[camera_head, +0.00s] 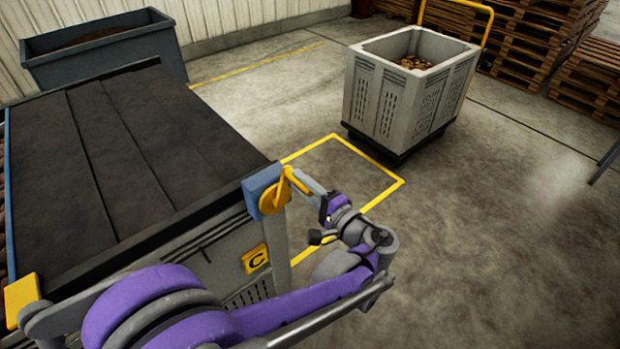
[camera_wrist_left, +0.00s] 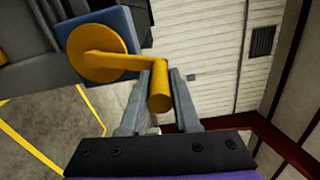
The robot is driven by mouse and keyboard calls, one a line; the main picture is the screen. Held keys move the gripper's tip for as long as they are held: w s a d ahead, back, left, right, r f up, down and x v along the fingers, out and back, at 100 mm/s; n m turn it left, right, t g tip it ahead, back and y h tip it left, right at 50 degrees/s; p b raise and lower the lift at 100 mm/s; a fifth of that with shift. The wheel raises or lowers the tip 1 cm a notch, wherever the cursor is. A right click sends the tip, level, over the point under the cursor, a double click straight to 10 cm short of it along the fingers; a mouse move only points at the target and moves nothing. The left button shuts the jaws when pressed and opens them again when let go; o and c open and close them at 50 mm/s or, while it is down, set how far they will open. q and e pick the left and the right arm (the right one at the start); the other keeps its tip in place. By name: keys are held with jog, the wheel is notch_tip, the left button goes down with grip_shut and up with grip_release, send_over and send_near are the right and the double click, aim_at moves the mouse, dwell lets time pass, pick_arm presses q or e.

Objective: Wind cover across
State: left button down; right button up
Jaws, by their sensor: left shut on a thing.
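A yellow crank (camera_head: 273,199) with a round disc sits on a blue housing (camera_head: 256,185) at the near right corner of a grey box marked C. In the left wrist view the crank disc (camera_wrist_left: 97,52) has an arm leading to a yellow handle (camera_wrist_left: 160,92). My left gripper (camera_head: 298,181) is shut on this handle. In the left wrist view one finger of the left gripper (camera_wrist_left: 161,80) lies on each side of it. A dark cover (camera_head: 110,150) in long strips lies over the top of the box. My right gripper is out of view.
A grey-blue bin (camera_head: 150,50) stands behind the box. A pale crate (camera_head: 378,98) with potatoes stands on a dark base at the back right. Wooden pallets (camera_head: 535,45) are stacked behind it.

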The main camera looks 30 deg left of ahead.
pick_arm(q)
jog(key=s+a+f+n+b, duration=0.2)
jog(key=s+a+f+n, duration=0.15)
jog(key=s+n, duration=0.45)
jog(key=s+a+f+n+b, duration=0.2)
jog(key=s+f+n, duration=0.2)
jog(key=n, duration=0.7)
jog(key=w+d+f+n+b, duration=0.4)
jog(key=w+f+n+b, duration=0.2)
jog(key=w+f+n, duration=0.3)
jog(key=shift+w+d+f+n, duration=0.15)
jog(key=shift+w+f+n, duration=0.1)
jog(key=shift+f+n, duration=0.95)
